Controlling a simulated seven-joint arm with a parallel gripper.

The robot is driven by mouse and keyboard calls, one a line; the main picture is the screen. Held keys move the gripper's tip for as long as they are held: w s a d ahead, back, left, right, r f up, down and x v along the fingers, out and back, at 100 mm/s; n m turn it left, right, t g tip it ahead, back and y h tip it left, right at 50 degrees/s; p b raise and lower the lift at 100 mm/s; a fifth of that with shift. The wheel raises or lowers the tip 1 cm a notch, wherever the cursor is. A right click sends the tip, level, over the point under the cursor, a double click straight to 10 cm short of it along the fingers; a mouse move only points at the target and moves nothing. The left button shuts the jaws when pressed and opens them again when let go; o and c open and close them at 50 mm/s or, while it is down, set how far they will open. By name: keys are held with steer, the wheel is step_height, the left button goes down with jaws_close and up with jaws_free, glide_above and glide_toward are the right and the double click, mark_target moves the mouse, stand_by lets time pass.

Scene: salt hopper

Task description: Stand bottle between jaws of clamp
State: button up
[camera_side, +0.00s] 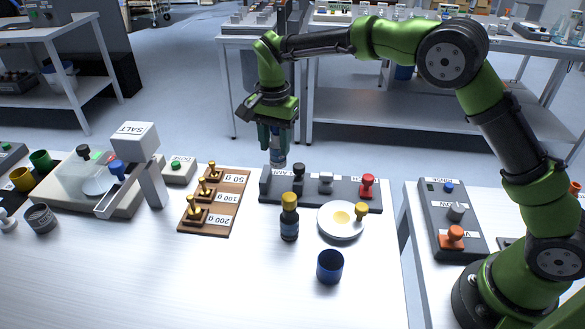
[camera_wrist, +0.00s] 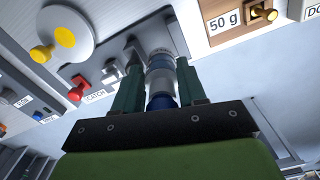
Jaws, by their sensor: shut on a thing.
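My gripper (camera_side: 277,148) points down above the back edge of a dark clamp panel (camera_side: 345,202). It is shut on a small bottle (camera_side: 279,158), grey and bluish, held roughly upright. In the wrist view the bottle (camera_wrist: 160,82) sits between the two green fingers (camera_wrist: 160,95), with a blue end near my palm and a paler far end. In the side view its lower end appears over the gap between a dark block (camera_side: 265,184) and a black-topped post (camera_side: 298,173) at the panel's left. I cannot tell whether it touches the panel.
The panel also carries a grey knob (camera_side: 326,182) and a red knob (camera_side: 367,184). In front stand a yellow-capped dark bottle (camera_side: 289,220), a white dish (camera_side: 340,222) and a blue cup (camera_side: 330,266). A wooden weight board (camera_side: 225,205) lies left.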

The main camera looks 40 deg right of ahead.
mark_target(276, 168)
step_height(276, 168, down, 7)
steer(key=shift+r, duration=0.15)
stand_by(0.4)
steer(key=o, duration=0.8)
